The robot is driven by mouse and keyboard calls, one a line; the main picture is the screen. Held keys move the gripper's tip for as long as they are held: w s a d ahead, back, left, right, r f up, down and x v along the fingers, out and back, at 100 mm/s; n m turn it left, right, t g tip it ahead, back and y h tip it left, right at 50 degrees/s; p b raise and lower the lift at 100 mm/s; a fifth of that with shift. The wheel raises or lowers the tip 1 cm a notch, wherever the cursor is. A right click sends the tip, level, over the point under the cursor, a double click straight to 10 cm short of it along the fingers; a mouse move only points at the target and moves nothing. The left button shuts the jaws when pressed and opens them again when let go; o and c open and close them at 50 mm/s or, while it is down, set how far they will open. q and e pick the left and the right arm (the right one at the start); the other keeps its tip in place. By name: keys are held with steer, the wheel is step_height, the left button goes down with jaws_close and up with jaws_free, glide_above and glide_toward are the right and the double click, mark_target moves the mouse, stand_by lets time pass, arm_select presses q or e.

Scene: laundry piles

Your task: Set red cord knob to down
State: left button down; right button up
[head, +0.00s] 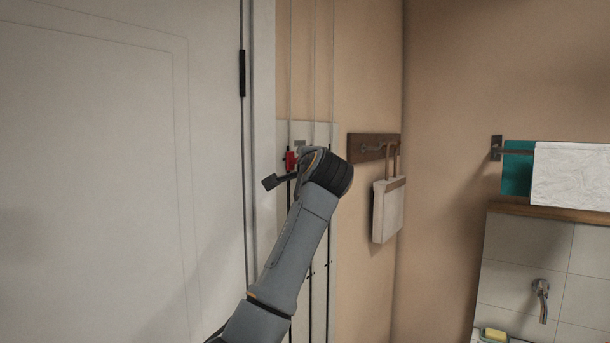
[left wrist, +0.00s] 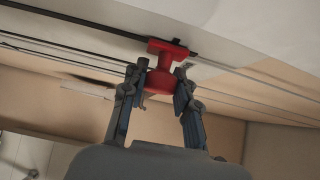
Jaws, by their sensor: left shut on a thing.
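The red cord knob (head: 290,160) shows in the head view on the leftmost vertical cord, in front of a pale wall panel (head: 325,135). In the left wrist view the red knob (left wrist: 163,70) sits between the two fingers of my left gripper (left wrist: 160,85), which is shut on it. In the head view my left arm reaches up from below, and its wrist hides most of the gripper and part of the panel. My right gripper is in neither view.
A white door (head: 110,160) with a black hinge stands left of the cords. To the right, a wooden hook rail (head: 360,148) holds a pale hanging bag (head: 387,212). Further right are a teal towel (head: 516,175), a white towel (head: 572,175) and a tap (head: 541,298).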

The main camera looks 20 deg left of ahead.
arm_select(q)
steer(key=shift+f, duration=0.1)
steer(key=c, duration=1)
jaws_free()
steer(key=v, duration=1.2)
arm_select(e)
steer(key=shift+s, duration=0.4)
arm_select(q)
steer(key=shift+w, duration=0.1)
